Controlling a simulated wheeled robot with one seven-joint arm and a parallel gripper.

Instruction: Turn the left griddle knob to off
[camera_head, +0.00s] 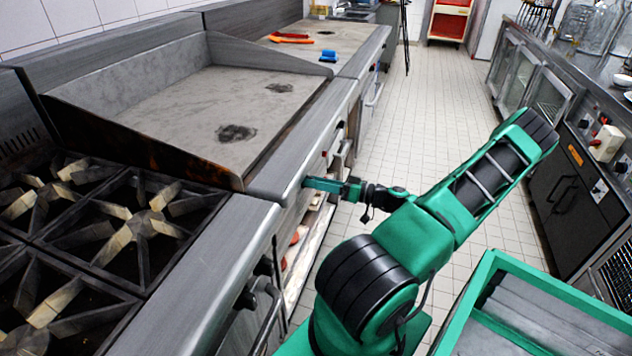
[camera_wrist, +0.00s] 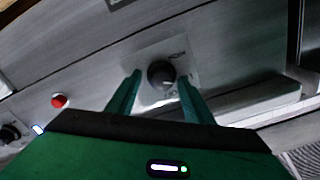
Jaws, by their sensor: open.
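A round dark knob (camera_wrist: 161,74) sits on a pale square plate on the grey front panel in the wrist view. My gripper (camera_wrist: 158,82) is open, with its two green fingers on either side of the knob. I cannot tell whether the fingers touch it. In the head view my gripper (camera_head: 312,183) is at the front panel of the griddle (camera_head: 190,105), and the knob there is hidden behind the gripper and the front ledge. A second dark knob (camera_wrist: 10,133) shows at the left edge of the wrist view.
A red button (camera_wrist: 59,100) is on the panel left of the gripper. A burner range (camera_head: 140,222) adjoins the griddle in front. Red-orange tongs (camera_head: 290,38) and a blue object (camera_head: 328,56) lie farther back. The tiled aisle (camera_head: 440,110) is clear.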

